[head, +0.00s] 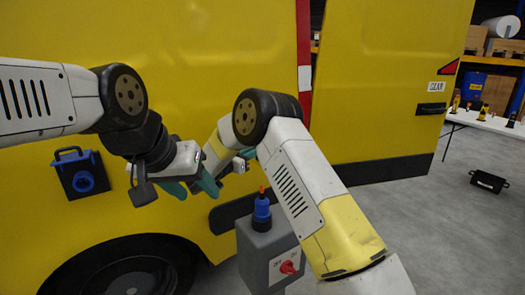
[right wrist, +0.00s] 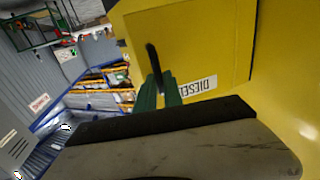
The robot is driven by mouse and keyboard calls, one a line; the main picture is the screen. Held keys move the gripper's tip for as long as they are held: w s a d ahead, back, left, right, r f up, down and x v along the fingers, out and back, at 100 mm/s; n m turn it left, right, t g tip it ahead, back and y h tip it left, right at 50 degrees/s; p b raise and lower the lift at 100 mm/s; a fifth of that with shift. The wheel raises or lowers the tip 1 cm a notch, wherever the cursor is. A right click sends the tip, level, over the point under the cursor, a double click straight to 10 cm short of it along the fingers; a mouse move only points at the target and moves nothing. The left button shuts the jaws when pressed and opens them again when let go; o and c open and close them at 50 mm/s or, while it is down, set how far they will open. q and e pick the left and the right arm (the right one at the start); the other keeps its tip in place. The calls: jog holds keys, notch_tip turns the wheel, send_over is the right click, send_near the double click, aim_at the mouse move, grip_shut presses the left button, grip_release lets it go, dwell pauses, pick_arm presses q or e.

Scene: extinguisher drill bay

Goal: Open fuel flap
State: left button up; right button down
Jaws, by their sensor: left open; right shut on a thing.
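The fuel flap (right wrist: 205,45) is a yellow panel with a white "DIESEL" label (right wrist: 197,87), upside down in the right wrist view. A dark upright handle (right wrist: 152,60) stands at its face. My right gripper (right wrist: 160,88) has its green fingers shut on this handle. In the head view my right gripper (head: 246,157) is mostly hidden behind its own arm, and I cannot make out the flap there. How far the flap stands open is unclear. My left gripper (head: 193,187) is open and empty in front of the yellow van (head: 215,35), left of the right gripper.
A blue socket (head: 82,180) sits on the van at left, above the wheel (head: 140,275). A table (head: 485,122) and black crate (head: 487,181) are at right.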

jog(key=shift+s+a+r, duration=0.1)
jog(key=shift+a+r, duration=0.05)
jog(key=shift+a, duration=2.8)
jog(key=c, duration=1.5)
grip_release()
jog(key=shift+a, duration=0.1)
